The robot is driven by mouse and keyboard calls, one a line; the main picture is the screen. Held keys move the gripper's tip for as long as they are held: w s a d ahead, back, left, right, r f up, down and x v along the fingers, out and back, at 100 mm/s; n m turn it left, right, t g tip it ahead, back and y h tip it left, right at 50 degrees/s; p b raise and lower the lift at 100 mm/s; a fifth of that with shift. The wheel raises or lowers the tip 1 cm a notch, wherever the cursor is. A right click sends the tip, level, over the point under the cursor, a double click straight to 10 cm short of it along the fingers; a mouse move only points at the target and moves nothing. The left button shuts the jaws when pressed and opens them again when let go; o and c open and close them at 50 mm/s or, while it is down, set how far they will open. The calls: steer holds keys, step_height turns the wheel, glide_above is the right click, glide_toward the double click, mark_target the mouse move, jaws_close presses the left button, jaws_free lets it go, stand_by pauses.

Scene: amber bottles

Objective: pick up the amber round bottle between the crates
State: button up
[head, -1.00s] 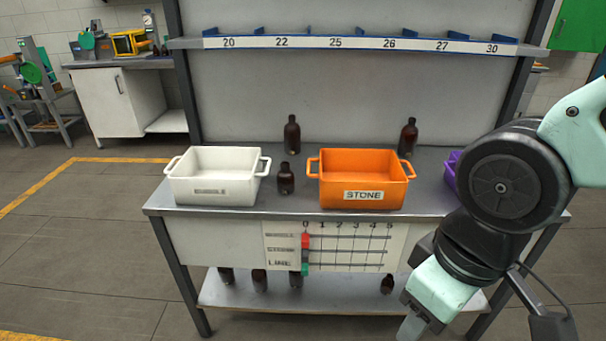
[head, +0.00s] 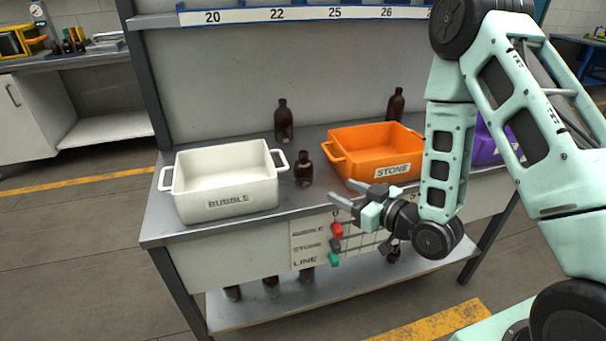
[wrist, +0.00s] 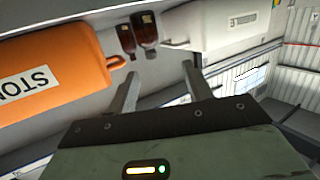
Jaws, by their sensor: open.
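The amber round bottle (head: 303,170) stands upright on the bench between the white BUBBLE crate (head: 225,201) and the orange STONE crate (head: 352,170). In the wrist view, which is upside down, the bottle (wrist: 145,30) appears beyond the fingers, near the white crate (wrist: 215,25), with the orange crate (wrist: 50,65) to the left. My gripper (head: 341,191) is open and empty, in front of the orange crate and right of the bottle, apart from it. It also shows in the wrist view (wrist: 160,70).
A second dark bottle (head: 283,122) stands behind, near the back panel. Another (head: 396,104) stands behind the orange crate. A purple crate (head: 487,145) is at right, partly hidden by my arm. Several bottles stand on the lower shelf (head: 325,300). A numbered rail runs above.

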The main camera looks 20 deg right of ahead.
steer(key=d+t, duration=0.1)
steer(key=d, duration=0.1)
steer(key=m+p, duration=0.1)
steer(key=p, duration=0.2)
glide_toward(307, 160)
steer(key=shift+w+a+t, duration=0.2)
steer(key=shift+w+a, duration=0.05)
steer(key=shift+w, duration=0.35)
steer(key=shift+w+a+t, duration=0.2)
steer(key=shift+w+a, duration=0.05)
steer(key=shift+w, duration=0.35)
steer(key=shift+f+p+x, duration=0.15)
steer(key=shift+p+x, duration=0.2)
steer(key=shift+x, duration=1.25)
steer(key=shift+f+p+x, duration=0.15)
steer(key=shift+p+x, duration=0.2)
steer(key=shift+x, duration=1.25)
steer(key=shift+a, duration=0.15)
jaws_close()
